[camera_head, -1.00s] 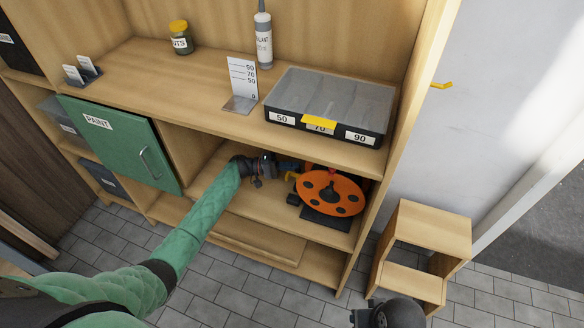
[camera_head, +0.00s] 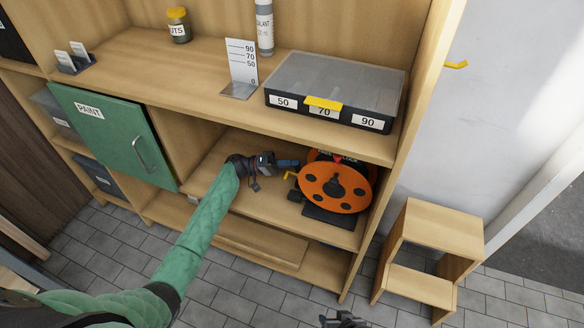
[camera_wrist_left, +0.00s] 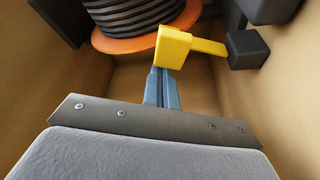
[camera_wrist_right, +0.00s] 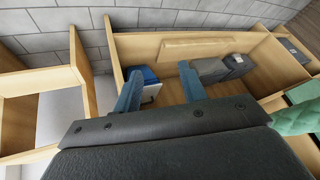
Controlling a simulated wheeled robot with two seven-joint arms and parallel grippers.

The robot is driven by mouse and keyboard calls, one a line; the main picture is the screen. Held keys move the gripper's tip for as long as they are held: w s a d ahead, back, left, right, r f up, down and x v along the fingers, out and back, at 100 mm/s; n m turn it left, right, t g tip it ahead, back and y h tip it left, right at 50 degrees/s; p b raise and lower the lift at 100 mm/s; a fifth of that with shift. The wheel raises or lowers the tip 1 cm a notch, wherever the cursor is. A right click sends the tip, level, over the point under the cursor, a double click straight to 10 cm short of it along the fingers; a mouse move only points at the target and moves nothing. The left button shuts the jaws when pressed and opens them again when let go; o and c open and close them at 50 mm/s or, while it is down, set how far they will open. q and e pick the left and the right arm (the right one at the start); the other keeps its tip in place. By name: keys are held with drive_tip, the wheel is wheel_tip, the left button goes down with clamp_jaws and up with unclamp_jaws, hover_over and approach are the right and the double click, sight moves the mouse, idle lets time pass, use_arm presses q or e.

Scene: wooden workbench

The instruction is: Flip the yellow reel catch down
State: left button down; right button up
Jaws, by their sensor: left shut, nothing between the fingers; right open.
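The orange reel (camera_head: 335,187) stands on the lower shelf at the right; in the left wrist view its orange rim (camera_wrist_left: 140,42) and dark ribbed drum show. The yellow catch (camera_head: 289,176) is at the reel's left side. In the left wrist view the catch (camera_wrist_left: 174,48) sticks out sideways from a black block (camera_wrist_left: 247,48), with its thick end to the left. My left gripper (camera_head: 293,163) is shut and empty; its tips (camera_wrist_left: 160,76) end right at the catch's thick end, and I cannot tell whether they touch. My right gripper (camera_head: 343,320) is open and empty, low in front of the shelf.
The shelf board above carries a grey-lidded case (camera_head: 335,90) and a height gauge (camera_head: 241,68). A green PAINT door (camera_head: 105,135) is left of the bay. The bay's right wall is close to the reel. A wooden step stool (camera_head: 430,262) stands at the right.

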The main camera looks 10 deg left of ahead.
use_arm(q)
drive_tip(key=s+b, duration=0.1)
drive_tip(key=b, duration=0.1)
drive_tip(key=s+b, duration=0.1)
drive_tip(key=b, duration=0.1)
drive_tip(key=shift+s+a+f+m, duration=0.1)
drive_tip(key=shift+a+m, duration=0.1)
drive_tip(key=shift+m, duration=0.1)
use_arm(e)
wheel_tip(320, 180, down, 17)
drive_tip(key=s+t, duration=0.1)
drive_tip(key=t, duration=0.1)
drive_tip(key=shift+s, duration=0.2)
